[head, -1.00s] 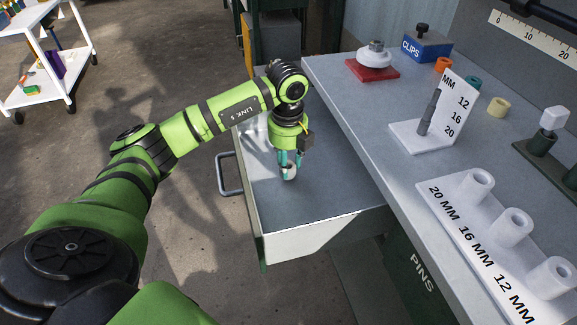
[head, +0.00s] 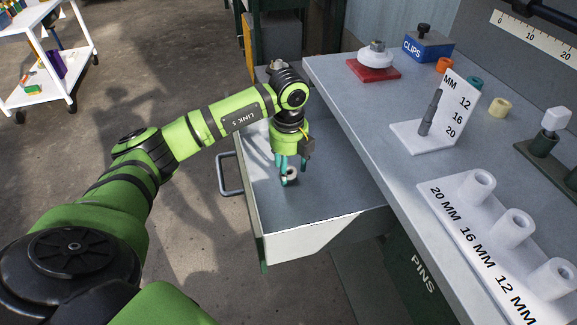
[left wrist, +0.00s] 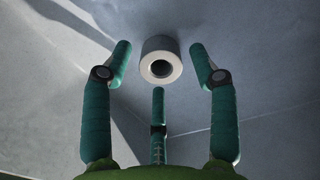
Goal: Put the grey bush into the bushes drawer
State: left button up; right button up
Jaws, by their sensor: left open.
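The grey bush (head: 291,174) is a short ring with a hole through it, lying in the open drawer (head: 317,196) below the bench top. It also shows in the left wrist view (left wrist: 161,58), on the drawer floor beyond the teal fingertips. My left gripper (head: 286,172) is in the drawer at the bush, its fingers spread. In the left wrist view the fingers (left wrist: 160,75) stand apart around the near side of the bush, with visible gaps to it. No label for the drawer is readable on its front. My right gripper is not in view.
The bench top (head: 390,170) borders the drawer on the right. It carries a white block with several upright tubes (head: 511,228), a size stand (head: 445,118), a red base (head: 373,69), a blue clips box (head: 427,48) and several coloured rings. A white cart (head: 45,58) stands far left.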

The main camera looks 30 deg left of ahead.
pick_arm(q)
notch_tip(320, 180, up, 12)
jog(key=shift+p, duration=0.3)
